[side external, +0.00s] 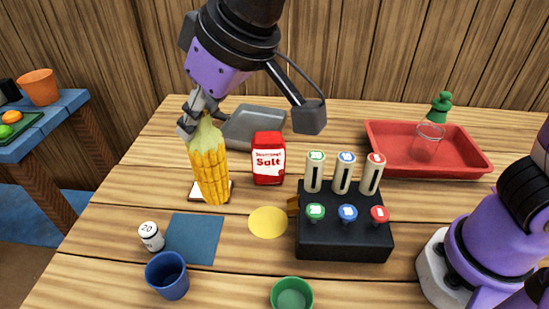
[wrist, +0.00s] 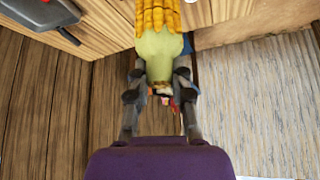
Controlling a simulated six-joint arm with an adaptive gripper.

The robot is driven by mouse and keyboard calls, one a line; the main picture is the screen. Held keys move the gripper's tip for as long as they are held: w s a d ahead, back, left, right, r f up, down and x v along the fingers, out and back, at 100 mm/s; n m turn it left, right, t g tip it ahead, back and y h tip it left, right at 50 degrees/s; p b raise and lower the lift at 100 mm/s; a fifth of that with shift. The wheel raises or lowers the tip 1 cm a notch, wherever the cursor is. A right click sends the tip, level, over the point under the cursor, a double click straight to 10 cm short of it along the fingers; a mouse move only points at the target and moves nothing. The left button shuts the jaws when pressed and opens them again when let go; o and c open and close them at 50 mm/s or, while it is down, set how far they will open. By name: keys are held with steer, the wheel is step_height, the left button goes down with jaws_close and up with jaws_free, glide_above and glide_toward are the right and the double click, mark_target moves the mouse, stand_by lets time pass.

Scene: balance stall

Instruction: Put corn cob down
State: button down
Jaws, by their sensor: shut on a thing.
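The yellow corn cob (side external: 209,172) hangs upright, slightly tilted, below my gripper (side external: 200,122) in the side external view. My gripper is shut on its pale green stalk end. The cob's lower tip is in front of a small white, dark-edged piece (side external: 226,188) on the table; I cannot tell whether they touch. In the wrist view my gripper's fingers (wrist: 160,88) close on both sides of the pale green end (wrist: 158,50), and the yellow kernels (wrist: 158,17) show at the top edge.
A red salt packet (side external: 268,160) and a grey tray (side external: 254,127) stand close by. A blue mat (side external: 193,239), white weight (side external: 151,237), blue cup (side external: 168,276), yellow disc (side external: 268,222), green cup (side external: 292,295), black block (side external: 344,240) with pegs and red tray (side external: 425,163) are around. Bare table lies left.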

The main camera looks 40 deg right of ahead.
step_height(320, 180, up, 4)
steer(key=shift+r, duration=0.1)
steer(key=shift+w+d, duration=0.35)
steer(key=shift+d, duration=0.1)
steer(key=w+d+m+h, duration=0.3)
steer(key=w+d+m, duration=0.1)
steer(key=d, duration=0.7)
steer(key=w+d+m+h, duration=0.25)
steer(key=d+m, duration=0.25)
steer(key=d, duration=0.5)
steer(key=w+d+f, duration=0.4)
steer(key=d+f, duration=0.8)
steer(key=f, duration=0.4)
steer(key=shift+f+y, duration=0.1)
steer(key=shift+y, duration=0.15)
